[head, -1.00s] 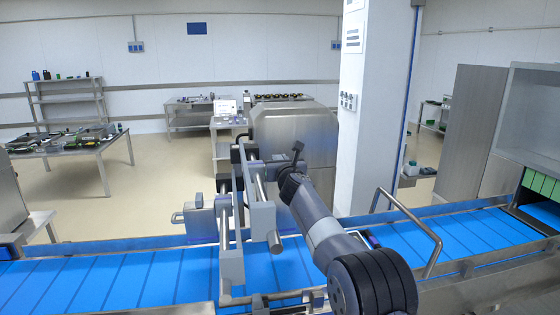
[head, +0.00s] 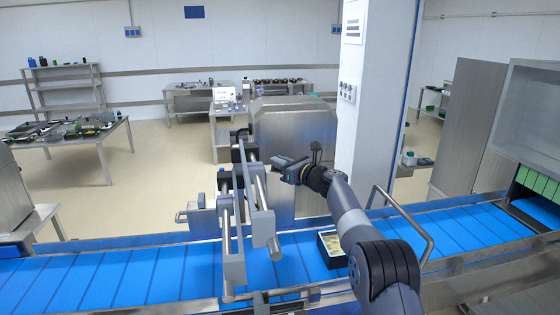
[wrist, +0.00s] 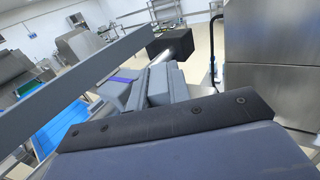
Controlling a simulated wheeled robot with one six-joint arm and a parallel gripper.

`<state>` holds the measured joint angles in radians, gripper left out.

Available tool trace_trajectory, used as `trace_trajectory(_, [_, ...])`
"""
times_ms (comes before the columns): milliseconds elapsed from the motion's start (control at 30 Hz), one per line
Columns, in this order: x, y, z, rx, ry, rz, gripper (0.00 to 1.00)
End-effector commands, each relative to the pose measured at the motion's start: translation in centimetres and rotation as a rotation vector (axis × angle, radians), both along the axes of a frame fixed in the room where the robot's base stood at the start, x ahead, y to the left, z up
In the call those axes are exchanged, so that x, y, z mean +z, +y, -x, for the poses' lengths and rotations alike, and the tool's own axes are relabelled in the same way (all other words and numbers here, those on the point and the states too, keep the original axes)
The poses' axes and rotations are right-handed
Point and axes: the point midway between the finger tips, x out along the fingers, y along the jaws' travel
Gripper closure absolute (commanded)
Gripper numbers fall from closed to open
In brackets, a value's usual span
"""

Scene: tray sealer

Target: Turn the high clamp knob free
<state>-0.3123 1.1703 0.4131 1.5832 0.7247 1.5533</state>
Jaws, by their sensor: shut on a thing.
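In the head view my gripper (head: 279,163) is beside the upper end of the upright guide rails (head: 262,225) over the blue belt. The jaws are shut on the high clamp knob, which the fingers mostly hide. In the wrist view the two grey fingers of my gripper (wrist: 158,85) lie close together. A black block on a metal rod (wrist: 168,45) stands just beyond their tips. A grey bar (wrist: 95,65) crosses in front at the upper left. A bit of purple (wrist: 120,78) shows left of the fingers.
A black tray with pale contents (head: 328,262) sits on the blue belt (head: 130,275) below my arm. A bent metal handle (head: 412,222) rises at the right. A steel housing (head: 290,130) and a white pillar (head: 360,110) stand behind. The belt's left part is clear.

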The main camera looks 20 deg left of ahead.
Motion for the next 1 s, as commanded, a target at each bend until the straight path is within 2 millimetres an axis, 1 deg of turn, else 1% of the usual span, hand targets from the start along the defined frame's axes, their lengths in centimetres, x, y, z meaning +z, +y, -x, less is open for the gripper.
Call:
trace_trajectory(333, [0.09,-0.01,-0.03,0.084,-0.001,-0.002,1.00])
trace_trajectory(867, [0.12,0.00,-0.04,0.097,-0.002,-0.001,1.00])
trace_trajectory(900, [0.13,0.01,-0.03,0.097,-0.002,-0.002,0.80])
trace_trajectory(1000, [0.12,0.01,-0.03,0.097,-0.002,-0.001,0.72])
